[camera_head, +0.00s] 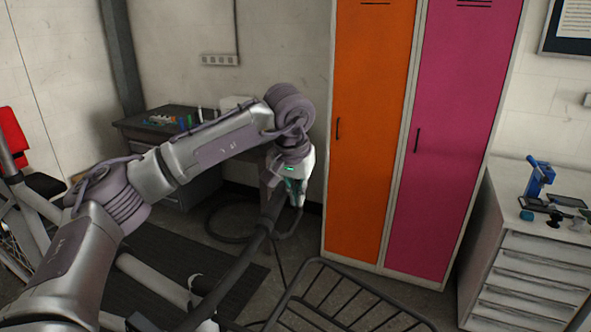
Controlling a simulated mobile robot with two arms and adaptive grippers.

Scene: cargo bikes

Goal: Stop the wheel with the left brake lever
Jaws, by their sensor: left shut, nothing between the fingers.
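My left arm reaches in from the left. My left gripper (296,202) points down at the far end of a dark handlebar (237,259), and its fingers are shut with nothing between them. The gripper is at or just beside the grip end; I cannot tell whether it touches. The left brake lever cannot be made out clearly and may be hidden by the gripper. The wheel to be stopped cannot be clearly identified. My right gripper is not in view.
A black wire rack (345,296) is at the bottom. An orange locker (371,120) and a pink locker (462,140) stand behind. A drawer cabinet (530,270) is at the right. A dark workbench (140,122) is at the back left. Some floor shows between.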

